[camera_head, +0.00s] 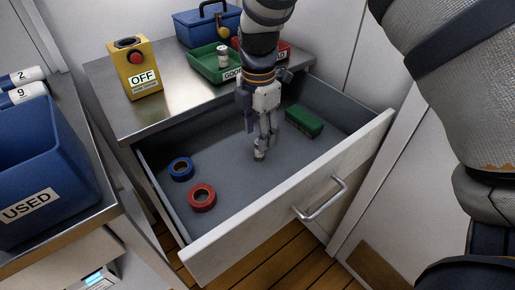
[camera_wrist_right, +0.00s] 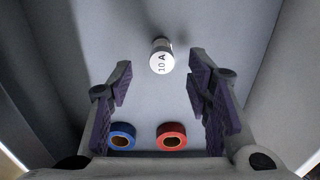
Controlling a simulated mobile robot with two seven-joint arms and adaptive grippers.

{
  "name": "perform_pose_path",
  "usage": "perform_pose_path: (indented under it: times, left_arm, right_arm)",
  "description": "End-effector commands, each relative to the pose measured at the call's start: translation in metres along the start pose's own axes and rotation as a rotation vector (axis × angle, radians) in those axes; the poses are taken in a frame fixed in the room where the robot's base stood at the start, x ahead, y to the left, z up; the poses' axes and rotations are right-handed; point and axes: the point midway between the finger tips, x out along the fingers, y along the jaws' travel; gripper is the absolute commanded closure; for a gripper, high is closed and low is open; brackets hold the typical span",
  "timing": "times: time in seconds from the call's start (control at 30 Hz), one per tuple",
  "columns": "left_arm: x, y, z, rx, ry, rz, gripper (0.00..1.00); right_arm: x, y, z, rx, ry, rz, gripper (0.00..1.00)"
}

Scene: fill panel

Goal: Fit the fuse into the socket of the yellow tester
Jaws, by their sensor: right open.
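The yellow tester (camera_head: 141,72) stands on the metal counter, with a red button and an "OFF" label. In the head view the fuse (camera_head: 259,154) shows just below my right gripper (camera_head: 265,133). In the right wrist view the open, empty fingers (camera_wrist_right: 163,93) stand to either side, with the fuse ahead of the gap, apart from both. My left gripper is not in view.
A blue tape roll (camera_head: 181,168), a red tape roll (camera_head: 202,197) and a green box (camera_head: 304,121) lie in the drawer (camera_head: 225,168). Behind are a green "GOOD" tray (camera_head: 204,66) holding another cylinder, a red tray (camera_head: 279,50) and a blue toolbox (camera_head: 207,27). A blue "USED" bin (camera_head: 38,165) is left.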

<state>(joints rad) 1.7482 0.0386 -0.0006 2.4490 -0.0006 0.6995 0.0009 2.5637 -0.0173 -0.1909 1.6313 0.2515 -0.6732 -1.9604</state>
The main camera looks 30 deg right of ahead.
Motion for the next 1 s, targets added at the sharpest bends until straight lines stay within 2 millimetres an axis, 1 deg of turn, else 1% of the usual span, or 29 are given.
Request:
perform_pose_path:
  times: [0.03, 0.1, 0.2, 0.3, 0.43, 0.47, 0.5, 0.57, 0.6, 0.63, 0.67, 0.93, 1.0]
  left_arm:
    - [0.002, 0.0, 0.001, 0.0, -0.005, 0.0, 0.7]
    - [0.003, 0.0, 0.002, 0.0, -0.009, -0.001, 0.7]
    - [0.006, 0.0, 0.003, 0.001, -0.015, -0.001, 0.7]
    - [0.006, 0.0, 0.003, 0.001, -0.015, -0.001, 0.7]
    - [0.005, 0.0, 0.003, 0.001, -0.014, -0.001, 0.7]
    - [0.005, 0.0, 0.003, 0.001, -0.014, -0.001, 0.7]
    - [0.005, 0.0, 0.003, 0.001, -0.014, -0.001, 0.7]
    - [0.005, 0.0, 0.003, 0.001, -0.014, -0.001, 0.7]
    - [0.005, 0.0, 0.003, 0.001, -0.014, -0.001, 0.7]
    - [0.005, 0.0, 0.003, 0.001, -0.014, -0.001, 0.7]
    - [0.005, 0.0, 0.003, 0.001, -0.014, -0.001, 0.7]
    - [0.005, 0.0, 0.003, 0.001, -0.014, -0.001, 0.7]
    - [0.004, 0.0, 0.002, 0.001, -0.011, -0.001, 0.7]
  right_arm:
    - [0.013, -0.002, 0.001, 0.002, 0.0, -0.008, 0.55]
    - [0.027, -0.003, 0.004, 0.002, -0.001, -0.008, 0.55]
    - [0.04, -0.003, 0.003, 0.001, 0.0, -0.005, 0.55]
    - [0.044, -0.002, 0.003, 0.001, 0.0, -0.002, 0.55]
    - [0.043, -0.002, 0.003, 0.001, 0.0, 0.0, 0.55]
    - [0.042, -0.002, 0.003, 0.001, 0.0, 0.0, 0.57]
    - [0.042, -0.002, 0.003, 0.001, 0.0, 0.0, 0.66]
    - [0.042, -0.002, 0.003, 0.001, 0.0, 0.0, 0.8]
    - [0.042, -0.002, 0.003, 0.001, 0.0, 0.0, 0.89]
    - [0.042, -0.002, 0.003, 0.001, 0.0, 0.0, 0.95]
    - [0.042, -0.002, 0.003, 0.001, 0.0, 0.0, 1.0]
    - [0.042, -0.002, 0.003, 0.001, 0.0, 0.0, 1.0]
    - [0.036, -0.001, 0.003, 0.001, 0.0, 0.003, 1.0]
